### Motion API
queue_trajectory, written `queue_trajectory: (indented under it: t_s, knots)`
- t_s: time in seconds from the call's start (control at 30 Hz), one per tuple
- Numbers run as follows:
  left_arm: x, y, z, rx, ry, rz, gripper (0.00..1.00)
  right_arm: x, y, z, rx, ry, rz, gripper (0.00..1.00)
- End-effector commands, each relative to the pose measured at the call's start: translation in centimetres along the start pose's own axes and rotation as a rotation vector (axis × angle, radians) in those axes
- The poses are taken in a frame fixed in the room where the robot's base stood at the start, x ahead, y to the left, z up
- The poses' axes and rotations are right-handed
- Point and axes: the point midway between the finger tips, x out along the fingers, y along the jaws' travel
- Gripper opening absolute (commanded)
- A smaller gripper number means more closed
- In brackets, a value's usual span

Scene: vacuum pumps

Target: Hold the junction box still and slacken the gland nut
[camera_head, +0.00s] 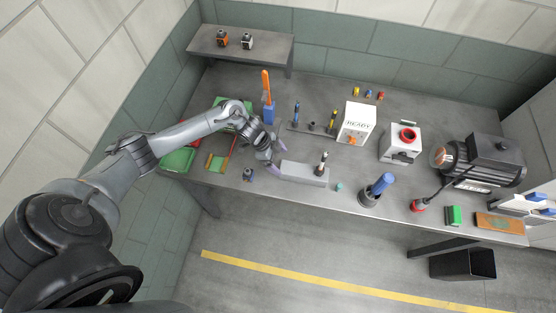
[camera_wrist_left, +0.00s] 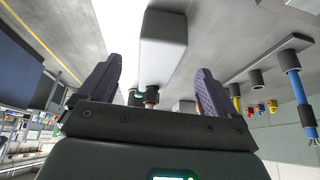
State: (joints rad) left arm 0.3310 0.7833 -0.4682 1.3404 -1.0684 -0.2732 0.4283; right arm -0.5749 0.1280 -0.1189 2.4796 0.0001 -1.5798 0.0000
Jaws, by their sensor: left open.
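A long pale grey box (camera_head: 300,173) lies near the table's front edge; I take it for the junction box, though no label shows. It also shows in the left wrist view (camera_wrist_left: 163,42). A dark fitting with a brownish band (camera_head: 321,164) stands up at its right end; it looks like the gland, and it shows in the left wrist view (camera_wrist_left: 152,97) too. My left gripper (camera_head: 277,157) is open beside the box's left end. Its fingers (camera_wrist_left: 158,66) are spread with nothing gripped between them. My right gripper is in neither view.
A blue-handled tool (camera_head: 382,184) stands right of the box, with a small teal piece (camera_head: 338,186) between. Behind are a rack of tools (camera_head: 311,127), a white READY box (camera_head: 355,122) and a white unit with a red ring (camera_head: 400,143). A motor (camera_head: 480,165) stands far right.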

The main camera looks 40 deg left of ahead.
Motion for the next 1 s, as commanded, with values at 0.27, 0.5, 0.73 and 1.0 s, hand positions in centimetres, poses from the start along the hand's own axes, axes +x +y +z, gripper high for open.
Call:
queue_trajectory:
  t_s: [0.27,0.5,0.73,1.0]
  knots:
    - [0.6,-0.3,0.6,-0.012,0.000,0.014,0.92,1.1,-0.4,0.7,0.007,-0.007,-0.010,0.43]
    - [2.7,-0.2,0.7,-0.011,0.002,0.014,0.92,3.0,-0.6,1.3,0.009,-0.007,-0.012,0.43]
    - [5.3,-0.3,0.7,-0.010,0.001,0.013,0.92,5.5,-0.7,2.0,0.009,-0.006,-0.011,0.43]
    - [7.7,-0.3,0.5,-0.011,0.001,0.012,0.92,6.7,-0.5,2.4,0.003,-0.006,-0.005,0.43]
